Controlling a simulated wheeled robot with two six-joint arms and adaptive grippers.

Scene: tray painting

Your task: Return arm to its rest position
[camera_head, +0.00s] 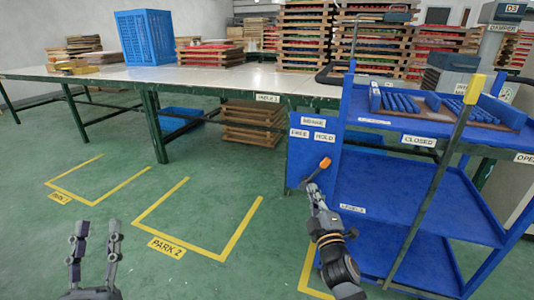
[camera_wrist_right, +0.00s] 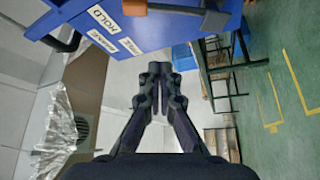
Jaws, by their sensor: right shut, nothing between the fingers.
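My right gripper (camera_head: 315,190) is shut and empty, raised beside the left end of the blue cart (camera_head: 400,185). Its tips are close to the brake lever with the orange knob (camera_head: 325,163); I cannot tell whether they touch in the head view. In the right wrist view the closed fingers (camera_wrist_right: 160,75) have nothing between them, and the cart's labelled blue panel (camera_wrist_right: 150,32) lies beyond them, with the orange knob (camera_wrist_right: 135,7) at the top edge. My left gripper (camera_head: 95,245) is open and empty, low at the left over the green floor.
A long white table (camera_head: 210,78) with a blue crate (camera_head: 147,38) stands behind. The floor with yellow parking marks (camera_head: 195,250) is clear at left.

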